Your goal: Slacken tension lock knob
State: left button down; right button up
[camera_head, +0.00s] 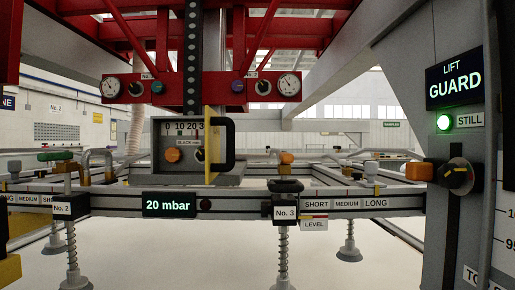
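No knob carries a readable tension lock label, so I cannot tell which one is meant. On the right post, a black knob (460,178) with a yellow pointer sits beside an orange block (418,172). Neither gripper is in view.
A grey beam (240,204) crosses in front, with a "20 mbar" display (169,204) and suction cups on springs below. A red gantry panel (237,88) with gauges hangs above. The "LIFT GUARD STILL" lamp (444,122) glows green on the right post.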

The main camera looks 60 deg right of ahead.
aim_at(201, 154)
jog(key=z, duration=1.6)
